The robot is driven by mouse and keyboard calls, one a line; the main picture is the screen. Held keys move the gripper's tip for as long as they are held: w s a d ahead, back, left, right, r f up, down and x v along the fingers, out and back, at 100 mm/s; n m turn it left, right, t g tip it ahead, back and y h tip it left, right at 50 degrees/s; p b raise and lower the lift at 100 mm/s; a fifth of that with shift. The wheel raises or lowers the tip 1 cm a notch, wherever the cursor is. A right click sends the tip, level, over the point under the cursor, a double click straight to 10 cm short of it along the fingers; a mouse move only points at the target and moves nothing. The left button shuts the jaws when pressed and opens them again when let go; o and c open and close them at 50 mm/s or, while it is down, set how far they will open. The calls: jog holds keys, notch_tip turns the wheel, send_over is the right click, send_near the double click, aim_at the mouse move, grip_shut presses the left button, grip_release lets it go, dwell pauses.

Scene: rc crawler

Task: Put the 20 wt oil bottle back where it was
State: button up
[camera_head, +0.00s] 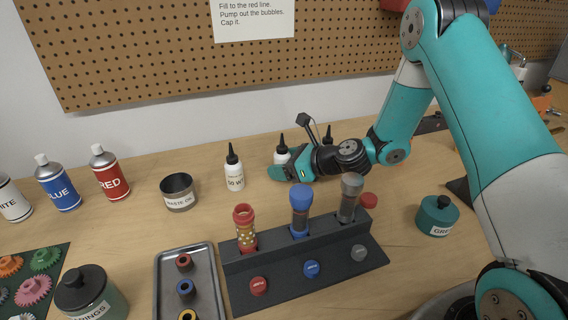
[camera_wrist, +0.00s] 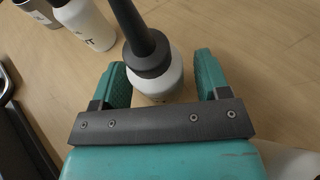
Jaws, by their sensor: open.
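A white oil bottle with a black nozzle (camera_head: 282,154) stands upright on the bench, its lower part hidden behind my gripper (camera_head: 277,172). In the wrist view, a white bottle with a black nozzle (camera_wrist: 172,78) stands between the two teal fingers of my gripper (camera_wrist: 160,68). A third black nozzle (camera_head: 328,134) shows behind my wrist.
A dark waste oil cup (camera_head: 178,192) stands left of the bottles. A black stand with red, blue and grey shocks (camera_head: 305,275) lies in front of my gripper. A metal tray (camera_head: 205,253), paint cans (camera_head: 108,172) and a teal jar (camera_head: 436,216) stand around. Bare bench lies behind the cup.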

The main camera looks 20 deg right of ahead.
jog(key=b+v, duration=0.1)
jog(key=v, duration=1.1)
jog(key=shift+r, duration=0.2)
